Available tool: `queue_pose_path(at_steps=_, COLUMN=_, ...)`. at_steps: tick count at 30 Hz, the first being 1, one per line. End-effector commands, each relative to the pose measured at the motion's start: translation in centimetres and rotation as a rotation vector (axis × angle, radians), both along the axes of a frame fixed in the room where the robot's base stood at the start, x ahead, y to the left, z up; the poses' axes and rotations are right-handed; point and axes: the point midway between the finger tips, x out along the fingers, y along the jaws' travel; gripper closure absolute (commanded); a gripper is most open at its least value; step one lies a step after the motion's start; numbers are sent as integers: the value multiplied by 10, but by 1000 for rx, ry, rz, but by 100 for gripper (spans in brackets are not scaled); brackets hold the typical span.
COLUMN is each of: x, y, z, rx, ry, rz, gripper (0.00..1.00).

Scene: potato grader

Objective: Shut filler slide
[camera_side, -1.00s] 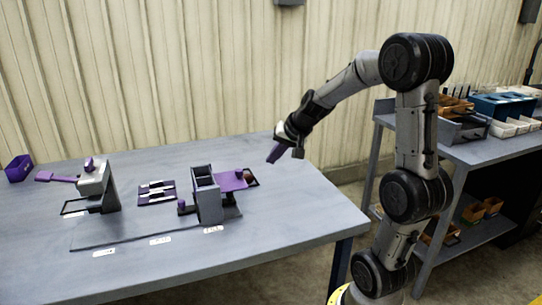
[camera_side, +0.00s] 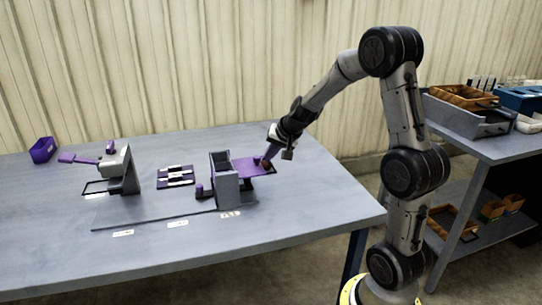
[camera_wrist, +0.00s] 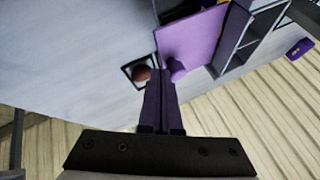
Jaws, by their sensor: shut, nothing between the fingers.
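The filler is a grey box (camera_side: 222,186) on the table, with the purple filler slide (camera_side: 249,166) sticking out of its right side. In the wrist view the slide (camera_wrist: 190,45) is a flat purple plate with a round knob (camera_wrist: 176,68) on its outer end. My gripper (camera_side: 266,162) is shut and empty, its purple fingers down at the slide's outer end. In the wrist view the fingertips (camera_wrist: 160,74) are right beside the knob; I cannot tell whether they touch it. A brown potato (camera_wrist: 142,73) lies in a dark-framed tray beside the slide, mostly hidden in the side view.
A grey stand with a purple lever (camera_side: 118,168) is at the left. A dark purple rack (camera_side: 175,176) with white strips lies between it and the filler. A purple bin (camera_side: 43,150) is at the far left. The table front right is clear.

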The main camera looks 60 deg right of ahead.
Motion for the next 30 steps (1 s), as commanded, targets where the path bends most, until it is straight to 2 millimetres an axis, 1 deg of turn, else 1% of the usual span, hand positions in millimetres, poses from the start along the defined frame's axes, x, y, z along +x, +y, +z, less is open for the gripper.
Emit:
queue_pose_path(at_steps=4, x=1, y=1, z=0, rx=-1, ry=0, rz=1, gripper=100)
queue_pose_path(at_steps=7, x=6, y=6, z=0, rx=0, ry=2, rz=2, gripper=100)
queue_pose_path(at_steps=15, x=32, y=33, z=0, rx=0, ry=2, rz=4, gripper=100)
queue_pose_path(at_steps=19, x=41, y=41, z=0, rx=0, ry=2, rz=3, gripper=100)
queue_pose_path(at_steps=24, x=46, y=47, z=0, rx=0, ry=-1, rz=1, gripper=100)
queue_pose_path(at_steps=30, x=48, y=48, z=0, rx=1, ry=-2, rz=3, gripper=100)
